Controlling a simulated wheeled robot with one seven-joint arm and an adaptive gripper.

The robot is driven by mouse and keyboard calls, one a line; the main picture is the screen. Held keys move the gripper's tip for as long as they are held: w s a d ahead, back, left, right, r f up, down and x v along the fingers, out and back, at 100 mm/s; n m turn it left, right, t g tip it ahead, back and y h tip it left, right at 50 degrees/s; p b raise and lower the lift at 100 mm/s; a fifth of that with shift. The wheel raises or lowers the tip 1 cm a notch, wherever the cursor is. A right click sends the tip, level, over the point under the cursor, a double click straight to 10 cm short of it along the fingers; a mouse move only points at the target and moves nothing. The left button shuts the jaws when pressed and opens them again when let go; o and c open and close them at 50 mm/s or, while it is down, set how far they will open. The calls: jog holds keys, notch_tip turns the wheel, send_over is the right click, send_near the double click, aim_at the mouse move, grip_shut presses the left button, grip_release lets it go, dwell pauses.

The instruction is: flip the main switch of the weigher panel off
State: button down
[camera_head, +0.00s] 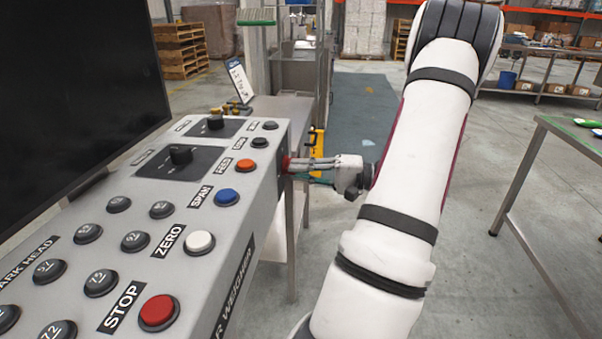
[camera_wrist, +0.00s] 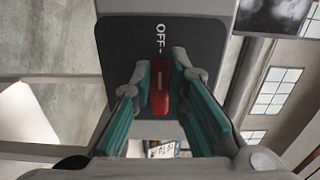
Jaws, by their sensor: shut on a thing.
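The weigher panel (camera_head: 175,215) is a grey sloped console on the left in the head view. Its main switch (camera_wrist: 160,88) is a red handle on a dark plate (camera_wrist: 120,55) marked OFF, seen in the wrist view. In the head view a bit of the red switch (camera_head: 285,163) shows at the panel's right side face. My gripper (camera_head: 292,166) reaches it from the right. In the wrist view my gripper (camera_wrist: 161,92) has its two teal-lined fingers shut on the red handle, one on each side. The rest of the plate's lettering is hidden.
The panel top carries several buttons, including a red STOP button (camera_head: 158,312), a white ZERO button (camera_head: 199,242) and a blue button (camera_head: 227,197). A dark screen (camera_head: 75,90) stands behind it. A metal table (camera_head: 570,165) is at right, with open floor between.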

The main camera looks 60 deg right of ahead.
jog(key=shift+f, duration=0.1)
jog(key=c, duration=1.6)
grip_release()
jog(key=shift+o, duration=0.2)
jog(key=v, duration=1.2)
